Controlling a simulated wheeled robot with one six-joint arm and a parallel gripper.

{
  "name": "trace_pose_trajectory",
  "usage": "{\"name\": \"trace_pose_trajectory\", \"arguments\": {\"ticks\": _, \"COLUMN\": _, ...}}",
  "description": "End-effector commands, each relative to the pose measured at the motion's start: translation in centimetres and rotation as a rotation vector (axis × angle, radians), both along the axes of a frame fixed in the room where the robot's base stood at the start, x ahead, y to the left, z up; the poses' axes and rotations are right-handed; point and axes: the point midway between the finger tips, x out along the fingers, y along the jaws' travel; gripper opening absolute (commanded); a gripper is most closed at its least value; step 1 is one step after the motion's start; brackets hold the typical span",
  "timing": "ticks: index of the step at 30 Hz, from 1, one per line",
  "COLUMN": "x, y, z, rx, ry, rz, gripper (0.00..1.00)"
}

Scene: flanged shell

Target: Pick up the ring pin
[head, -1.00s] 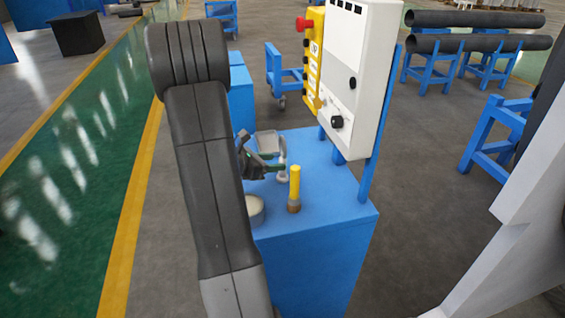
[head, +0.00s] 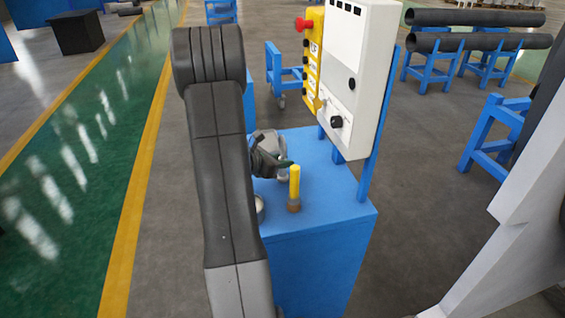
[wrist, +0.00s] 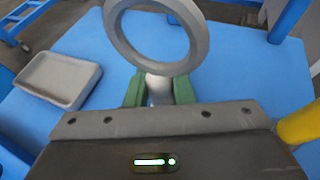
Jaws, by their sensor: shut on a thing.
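The ring pin is a grey ring on a short pale stem. In the wrist view the ring (wrist: 152,69) stands up just beyond my gripper (wrist: 158,91), whose green finger pads are shut on the stem from both sides. In the head view my gripper (head: 286,164) is low over the blue cabinet top, behind the yellow post, and a little of the grey ring pin (head: 283,177) shows beside it. The rest of the pin is hidden by my gripper. I cannot tell whether its foot touches the cabinet top.
A yellow post (head: 294,184) with a brown base stands close in front of my gripper. A round pale-topped thing (head: 260,208) is partly behind my arm. A shallow grey tray (wrist: 60,78) lies left in the wrist view. A white control panel (head: 352,80) rises behind right.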

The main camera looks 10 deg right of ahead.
Motion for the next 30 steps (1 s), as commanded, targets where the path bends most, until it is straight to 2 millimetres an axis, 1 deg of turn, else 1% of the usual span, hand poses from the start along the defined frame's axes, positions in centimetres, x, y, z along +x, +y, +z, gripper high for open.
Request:
{"name": "trace_pose_trajectory", "arguments": {"ticks": 5, "x": 0.0, "y": 0.0, "z": 0.4, "rx": 0.0, "ry": -0.002, "rz": 0.0, "gripper": 0.0}}
{"name": "trace_pose_trajectory", "arguments": {"ticks": 8, "x": 0.1, "y": 0.0, "z": 1.5, "rx": -0.001, "ry": -0.005, "rz": 0.0, "gripper": 0.0}}
{"name": "trace_pose_trajectory", "arguments": {"ticks": 18, "x": 0.0, "y": 0.0, "z": 7.7, "rx": 0.0, "ry": -0.007, "rz": 0.0, "gripper": 0.0}}
{"name": "trace_pose_trajectory", "arguments": {"ticks": 21, "x": 0.0, "y": 0.0, "z": 9.0, "rx": 0.0, "ry": -0.005, "rz": -0.001, "gripper": 0.0}}
{"name": "trace_pose_trajectory", "arguments": {"ticks": 25, "x": 0.0, "y": 0.0, "z": 9.9, "rx": -0.001, "ry": -0.001, "rz": 0.0, "gripper": 0.0}}
{"name": "trace_pose_trajectory", "arguments": {"ticks": 30, "x": 0.0, "y": 0.0, "z": 10.1, "rx": 0.0, "ry": 0.0, "rz": 0.0, "gripper": 0.0}}
